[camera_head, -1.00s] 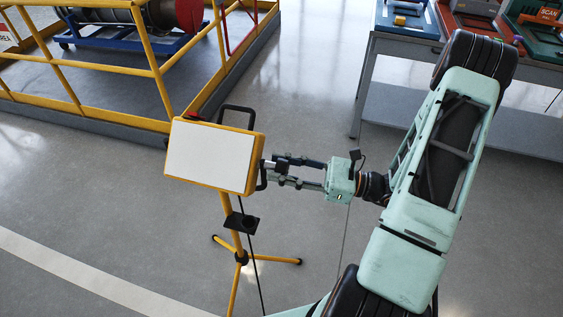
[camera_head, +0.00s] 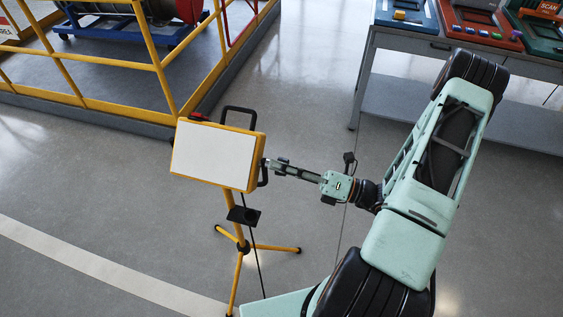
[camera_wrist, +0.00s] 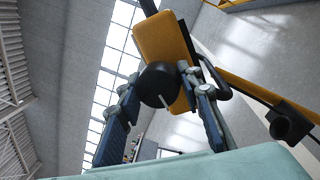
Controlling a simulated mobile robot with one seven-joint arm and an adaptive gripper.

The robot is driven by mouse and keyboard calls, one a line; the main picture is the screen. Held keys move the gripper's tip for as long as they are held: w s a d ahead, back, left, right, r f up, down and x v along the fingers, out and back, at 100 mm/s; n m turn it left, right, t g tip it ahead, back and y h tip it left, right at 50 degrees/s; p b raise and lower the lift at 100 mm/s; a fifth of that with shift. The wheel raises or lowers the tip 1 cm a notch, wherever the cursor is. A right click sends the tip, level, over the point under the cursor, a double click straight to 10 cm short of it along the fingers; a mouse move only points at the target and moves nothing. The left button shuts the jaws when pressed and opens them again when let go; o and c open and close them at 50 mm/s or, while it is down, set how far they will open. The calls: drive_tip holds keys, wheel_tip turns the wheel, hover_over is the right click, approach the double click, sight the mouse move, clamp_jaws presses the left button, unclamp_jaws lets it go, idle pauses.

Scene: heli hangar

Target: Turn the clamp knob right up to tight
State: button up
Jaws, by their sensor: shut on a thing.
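The yellow work lamp (camera_head: 250,187) with a white front panel (camera_head: 211,152) stands on a yellow tripod (camera_head: 240,247). The round black clamp knob (camera_wrist: 158,85) is on the lamp's side and carries a short pale line. In the head view my gripper (camera_head: 272,164) reaches the lamp's right side from the right, its fingers seen edge-on and in line. In the wrist view my gripper (camera_wrist: 172,82) has one finger on each side of the knob and is shut on it. In the head view the fingertips mostly hide the knob.
A black bracket (camera_head: 243,215) sits on the tripod pole, and a cable hangs beside it. A yellow railing (camera_head: 110,60) stands at the upper left. A bench (camera_head: 440,48) with coloured trays stands at the upper right. The floor around the tripod is clear.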

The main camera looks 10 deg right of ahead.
drive_tip(key=shift+s+m+t+h+p, duration=0.15)
drive_tip(key=shift+m+p, duration=0.25)
drive_tip(key=shift+m, duration=0.8)
drive_tip(key=shift+w+m+t+h+p, duration=0.15)
drive_tip(key=shift+m+t+p, duration=0.2)
drive_tip(key=shift+m, duration=0.85)
drive_tip(key=shift+s+f, duration=0.1)
drive_tip(key=o, duration=1.2)
drive_tip(key=shift+c, duration=0.2)
drive_tip(key=v, duration=1.2)
